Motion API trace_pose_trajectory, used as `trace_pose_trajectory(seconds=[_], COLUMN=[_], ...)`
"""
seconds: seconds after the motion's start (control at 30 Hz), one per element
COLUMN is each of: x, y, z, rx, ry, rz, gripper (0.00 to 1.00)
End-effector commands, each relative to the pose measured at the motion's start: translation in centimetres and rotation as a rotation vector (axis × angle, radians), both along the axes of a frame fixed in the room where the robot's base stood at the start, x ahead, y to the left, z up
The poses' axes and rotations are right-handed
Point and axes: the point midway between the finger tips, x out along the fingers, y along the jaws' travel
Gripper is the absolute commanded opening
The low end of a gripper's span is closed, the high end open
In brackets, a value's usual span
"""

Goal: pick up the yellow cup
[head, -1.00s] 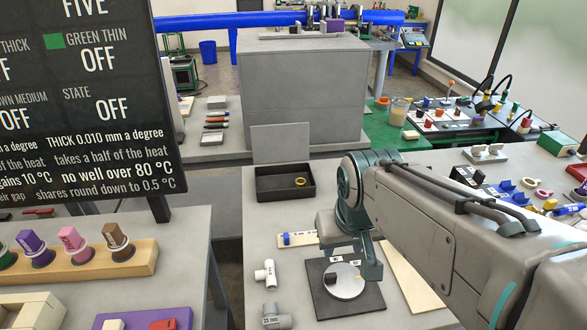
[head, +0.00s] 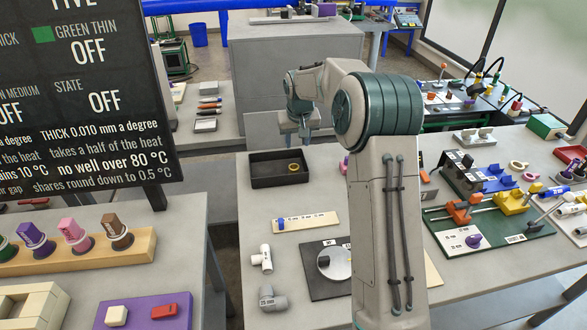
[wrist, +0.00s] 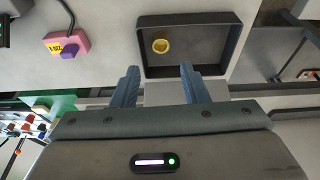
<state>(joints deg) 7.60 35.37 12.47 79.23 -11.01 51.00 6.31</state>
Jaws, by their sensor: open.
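A small round yellow thing with a ring-like rim (head: 294,167), which I take for the yellow cup, lies in a shallow black tray (head: 262,183), toward the tray's right side in the head view. In the wrist view the yellow cup (wrist: 161,46) sits near one wall of the tray (wrist: 195,72), beyond the fingertips. My gripper (head: 302,136) is behind and above the tray in the head view. In the wrist view my gripper (wrist: 160,80) shows two blue-grey fingers spread apart with nothing between them.
A pink block with a yellow label (wrist: 67,45) sits beside the tray. A ruler strip (head: 305,221), white pipe fitting (head: 266,258) and grey fitting (head: 272,299) lie nearer on the table. A large grey box (head: 290,65) stands behind.

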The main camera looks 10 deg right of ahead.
Motion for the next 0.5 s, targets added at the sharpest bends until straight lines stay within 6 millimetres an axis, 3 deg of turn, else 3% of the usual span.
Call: trace_pose_trajectory(seconds=[0.17,0.37,0.5], x=[2.7,3.7,4.4], y=[-0.4,-0.5,-0.4], z=[-2.3,-4.2,-6.8], rx=[0.017,0.022,0.022], ry=[-0.001,0.001,0.003], rz=[-0.014,-0.018,-0.018], gripper=[0.4,0.4,0.4])
